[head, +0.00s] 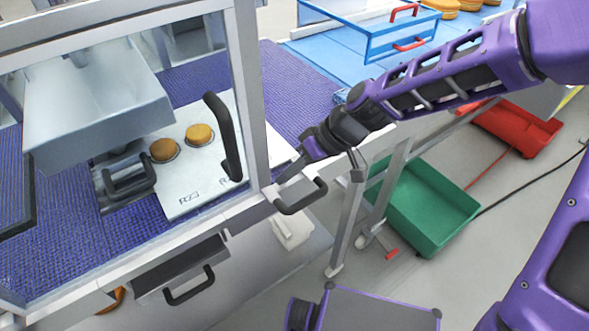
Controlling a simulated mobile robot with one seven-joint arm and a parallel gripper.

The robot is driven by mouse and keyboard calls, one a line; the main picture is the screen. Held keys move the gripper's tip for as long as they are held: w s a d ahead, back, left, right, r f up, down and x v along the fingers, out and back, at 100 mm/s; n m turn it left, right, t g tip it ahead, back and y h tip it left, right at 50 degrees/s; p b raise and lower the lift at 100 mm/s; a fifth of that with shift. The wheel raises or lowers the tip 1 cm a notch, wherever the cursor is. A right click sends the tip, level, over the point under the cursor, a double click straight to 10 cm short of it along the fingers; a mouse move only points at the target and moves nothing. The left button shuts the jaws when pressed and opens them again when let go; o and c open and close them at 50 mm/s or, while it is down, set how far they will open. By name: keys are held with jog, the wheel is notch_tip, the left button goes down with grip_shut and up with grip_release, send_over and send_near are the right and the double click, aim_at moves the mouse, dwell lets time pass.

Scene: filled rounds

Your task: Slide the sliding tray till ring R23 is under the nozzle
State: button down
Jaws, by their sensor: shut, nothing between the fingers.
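The sliding tray (182,183) is a flat white plate seen through the clear front panel. Two round golden-brown pieces (200,134) sit on it near its far side. Ring labels starting with R show along its near edge; their full numbers are not readable, and a black door handle partly covers one, so I cannot tell which ring is R23. A grey hopper (95,110) hangs above the tray's left side; the nozzle's tip is not clearly visible. My gripper (284,181) is shut and empty, outside the panel, pointing down-left close to a black handle (301,197) at the frame corner.
The panel's upright black handle (223,136) stands left of my gripper. A drawer (180,268) with a black handle is below. A green bin (425,205) and a red bin (514,124) are on the floor at right. A blue surface (350,62) lies behind.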

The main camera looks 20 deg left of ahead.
dwell(0.3)
jog(key=p+v, duration=0.3)
jog(key=v, duration=1.4)
jog(key=w+a+f, duration=0.1)
jog(key=w+f, duration=0.2)
jog(key=w, duration=0.4)
jog(key=w+a+f, duration=0.1)
jog(key=w+f, duration=0.2)
jog(key=w, duration=0.3)
jog(key=x, duration=0.9)
jog(key=shift+a+f+b, duration=0.2)
jog(key=shift+b, duration=0.15)
jog(key=shift+s+a+r, duration=0.1)
jog(key=shift+s+a, duration=0.2)
jog(key=shift+s, duration=0.2)
jog(key=shift+s+a+r, duration=0.1)
jog(key=shift+s+a, duration=0.25)
jog(key=shift+s, duration=0.15)
jog(key=shift+s+a, duration=0.4)
jog(key=shift+s, duration=0.05)
